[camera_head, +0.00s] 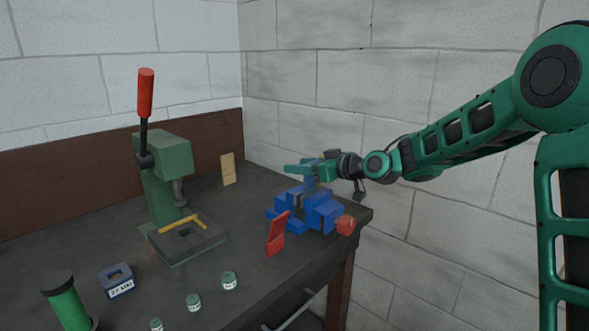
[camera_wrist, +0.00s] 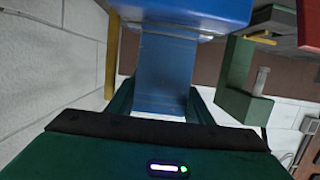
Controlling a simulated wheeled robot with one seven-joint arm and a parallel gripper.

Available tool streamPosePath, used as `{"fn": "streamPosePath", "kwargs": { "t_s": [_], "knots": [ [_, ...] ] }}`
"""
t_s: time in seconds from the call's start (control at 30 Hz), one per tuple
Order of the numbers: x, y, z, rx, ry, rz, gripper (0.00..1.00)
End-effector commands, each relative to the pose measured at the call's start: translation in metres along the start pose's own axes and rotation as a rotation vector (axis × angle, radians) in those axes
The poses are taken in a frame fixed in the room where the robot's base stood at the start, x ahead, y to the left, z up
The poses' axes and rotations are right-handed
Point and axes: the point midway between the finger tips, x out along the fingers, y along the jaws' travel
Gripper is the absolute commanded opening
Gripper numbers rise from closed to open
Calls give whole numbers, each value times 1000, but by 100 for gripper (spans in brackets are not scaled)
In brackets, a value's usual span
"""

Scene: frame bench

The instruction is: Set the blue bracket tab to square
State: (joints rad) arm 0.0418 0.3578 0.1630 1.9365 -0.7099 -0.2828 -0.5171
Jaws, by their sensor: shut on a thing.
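The blue bracket (camera_head: 318,215) stands near the right corner of the bench. Its flat blue tab rises from the top and reaches between my gripper's fingers; it fills the gap in the wrist view (camera_wrist: 166,70). My gripper (camera_head: 308,171) is shut on the tab, coming in from the right above the bracket. The bracket's larger blue body (camera_wrist: 185,12) shows at the top edge of the wrist view. My fingers hide part of the tab, and I cannot tell its exact angle to the bracket.
A red upright piece (camera_head: 277,234) and a red block (camera_head: 346,225) sit beside the bracket. A green press (camera_head: 167,165) with a red-handled lever stands to the left. A block labelled 27 MM (camera_head: 116,281) and small jars (camera_head: 229,280) lie in front. Block walls stand close behind and right.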

Motion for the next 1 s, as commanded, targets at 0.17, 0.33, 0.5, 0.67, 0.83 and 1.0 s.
{"fn": "streamPosePath", "kwargs": {
  "t_s": [0.17, 0.33, 0.5, 0.67, 0.83, 1.0],
  "knots": [
    [4, 2, 1, -1, -67, 5, 6],
    [4, 4, 2, 1, -85, 8, 6],
    [4, 4, 2, 2, -83, 9, 6],
    [4, 4, 1, 2, -83, 8, 55],
    [4, 3, 2, 2, -83, 6, 55],
    [-4, 3, 0, 2, -83, 7, 55]
  ]
}}
